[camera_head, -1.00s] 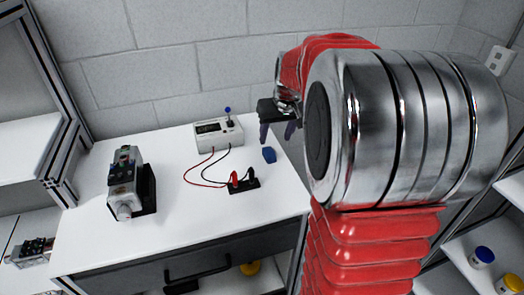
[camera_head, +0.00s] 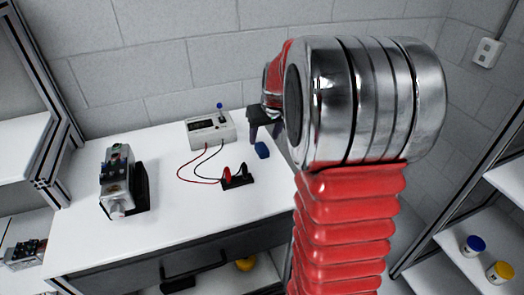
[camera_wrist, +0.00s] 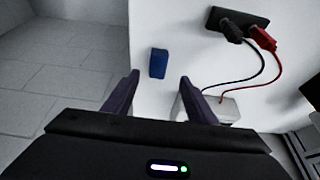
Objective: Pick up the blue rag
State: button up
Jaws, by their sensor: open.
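The blue rag (camera_head: 262,150) is a small, dark blue block-like piece lying on the white table, near its right edge. In the wrist view the rag (camera_wrist: 158,63) lies on the white surface ahead of my fingertips, between their lines and apart from them. My gripper (camera_head: 265,131) is above the table's back right part, close to the rag. In the wrist view my gripper (camera_wrist: 160,80) is open with nothing between its two dark purple fingers. Part of my gripper is hidden behind my arm in the head view.
A white meter box (camera_head: 211,130) has red and black leads running to a black block (camera_head: 237,181), left of the rag. A grey metal device (camera_head: 117,184) stands at the table's left. The table edge (camera_wrist: 130,45) is just left of the rag in the wrist view.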

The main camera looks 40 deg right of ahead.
aim_at(262, 147)
jog(key=shift+x, duration=1.3)
jog(key=shift+x, duration=2.65)
jog(key=shift+s+d, duration=0.15)
jog(key=shift+d, duration=0.05)
jog(key=c, duration=1.2)
jog(key=shift+r, duration=0.15)
jog(key=shift+c, duration=0.2)
notch_tip(262, 147, up, 10)
